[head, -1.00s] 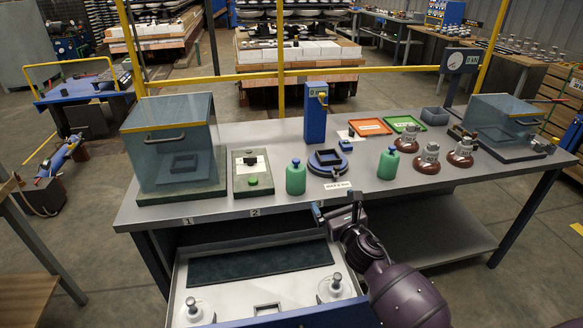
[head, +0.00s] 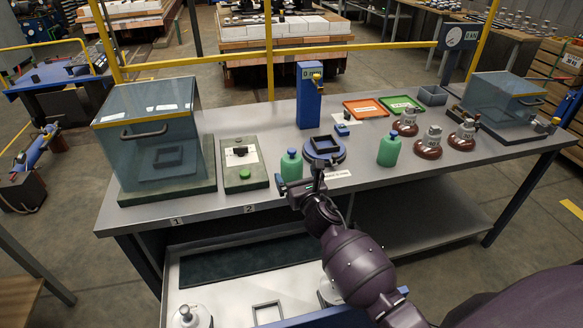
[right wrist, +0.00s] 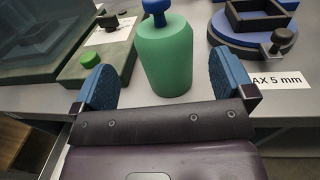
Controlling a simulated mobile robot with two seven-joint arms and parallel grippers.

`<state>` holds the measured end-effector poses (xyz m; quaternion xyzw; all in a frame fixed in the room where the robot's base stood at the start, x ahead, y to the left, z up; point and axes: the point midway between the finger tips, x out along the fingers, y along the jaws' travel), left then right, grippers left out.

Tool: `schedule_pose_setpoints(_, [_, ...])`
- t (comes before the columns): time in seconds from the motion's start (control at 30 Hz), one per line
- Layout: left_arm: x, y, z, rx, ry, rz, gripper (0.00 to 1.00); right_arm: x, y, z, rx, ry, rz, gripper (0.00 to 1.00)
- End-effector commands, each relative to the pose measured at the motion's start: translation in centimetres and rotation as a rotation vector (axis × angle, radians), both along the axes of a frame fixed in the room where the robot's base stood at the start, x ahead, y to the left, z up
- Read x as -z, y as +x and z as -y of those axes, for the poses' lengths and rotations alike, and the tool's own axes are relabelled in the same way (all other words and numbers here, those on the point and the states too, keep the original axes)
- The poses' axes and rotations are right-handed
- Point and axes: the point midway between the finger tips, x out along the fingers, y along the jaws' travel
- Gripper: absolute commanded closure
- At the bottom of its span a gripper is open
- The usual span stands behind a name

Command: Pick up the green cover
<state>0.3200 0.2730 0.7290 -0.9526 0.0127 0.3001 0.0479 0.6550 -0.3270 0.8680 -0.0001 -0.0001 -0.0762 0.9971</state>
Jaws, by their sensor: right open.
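Two green covers with blue knobs stand upright on the grey workbench (head: 225,200). The left green cover (head: 291,169) is near the front edge, and the right green cover (head: 389,152) is farther right. My right gripper (head: 303,186) is just in front of the left cover and hides its lower right part. In the right wrist view a green cover (right wrist: 165,58) stands beyond and between the open fingers of my right gripper (right wrist: 165,85), with nothing held. Gaps show on both sides of it. My left gripper is not in view.
A blue round fixture (head: 324,150) stands just behind the left cover. Left are a flat panel with a green button (head: 246,185) and a clear box (head: 150,140). Brown insulators (head: 428,147) stand at right. An open drawer (head: 240,300) is below the bench.

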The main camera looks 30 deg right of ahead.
Motion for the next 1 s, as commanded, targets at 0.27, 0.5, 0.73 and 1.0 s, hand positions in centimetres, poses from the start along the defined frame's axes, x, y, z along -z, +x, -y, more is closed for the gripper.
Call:
schedule_pose_setpoints(0.27, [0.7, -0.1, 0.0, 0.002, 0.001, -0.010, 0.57, 0.7, 3.1, 1.0, 0.000, 0.001, -0.002, 0.00])
schedule_pose_setpoints(0.5, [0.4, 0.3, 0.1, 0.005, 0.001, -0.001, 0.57, 0.5, 4.9, 1.3, 0.000, 0.001, -0.001, 0.00])
schedule_pose_setpoints(0.73, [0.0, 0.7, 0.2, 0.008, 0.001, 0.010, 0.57, 0.5, 5.0, 1.3, 0.000, 0.000, 0.000, 0.00])
schedule_pose_setpoints(1.0, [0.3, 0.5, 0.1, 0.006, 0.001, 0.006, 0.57, 0.5, 4.9, 1.3, 0.000, 0.000, 0.000, 0.38])
